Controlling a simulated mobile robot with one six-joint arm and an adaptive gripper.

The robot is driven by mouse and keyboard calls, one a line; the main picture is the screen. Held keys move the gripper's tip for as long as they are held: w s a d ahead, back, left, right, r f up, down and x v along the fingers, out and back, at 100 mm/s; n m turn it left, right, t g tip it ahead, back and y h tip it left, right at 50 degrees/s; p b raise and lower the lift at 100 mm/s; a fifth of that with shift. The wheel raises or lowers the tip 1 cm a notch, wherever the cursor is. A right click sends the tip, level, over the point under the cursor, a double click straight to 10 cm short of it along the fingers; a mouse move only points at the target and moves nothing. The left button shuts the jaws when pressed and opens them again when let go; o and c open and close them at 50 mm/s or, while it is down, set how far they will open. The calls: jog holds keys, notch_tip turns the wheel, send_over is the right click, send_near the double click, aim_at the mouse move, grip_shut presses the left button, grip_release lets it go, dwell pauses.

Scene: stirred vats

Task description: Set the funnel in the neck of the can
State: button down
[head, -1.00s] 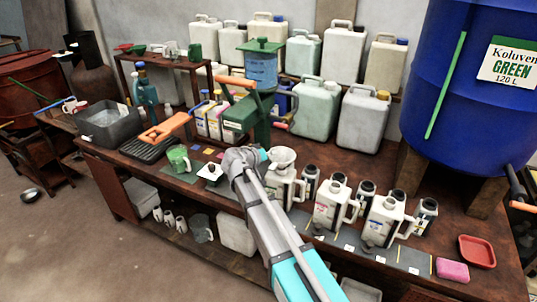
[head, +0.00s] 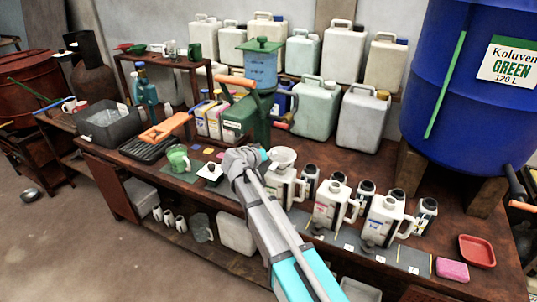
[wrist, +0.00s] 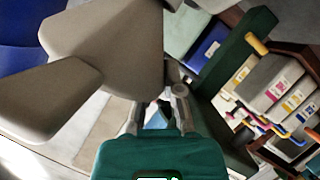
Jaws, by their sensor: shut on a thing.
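The pale funnel (head: 283,155) is at the end of my arm in the head view, mouth up, directly above a white can with a handle (head: 284,188). My gripper (head: 266,158) is shut on the funnel at its left side. The spout and the can's neck are hidden in the head view, so I cannot tell whether the spout is in the neck or above it. In the wrist view my gripper (wrist: 157,110) points away from the camera. A large beige-grey form beside the fingers is too close to identify surely.
Two more white cans (head: 333,205) (head: 384,220) and several small dark-capped bottles stand to the right on the bench (head: 440,205). A green pump (head: 262,95) stands behind. A red tray (head: 477,251) and pink sponge (head: 452,270) lie at the right front.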

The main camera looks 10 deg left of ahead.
jog(key=shift+f+b, duration=0.3)
dwell(0.5)
jog(key=c, duration=0.7)
grip_release()
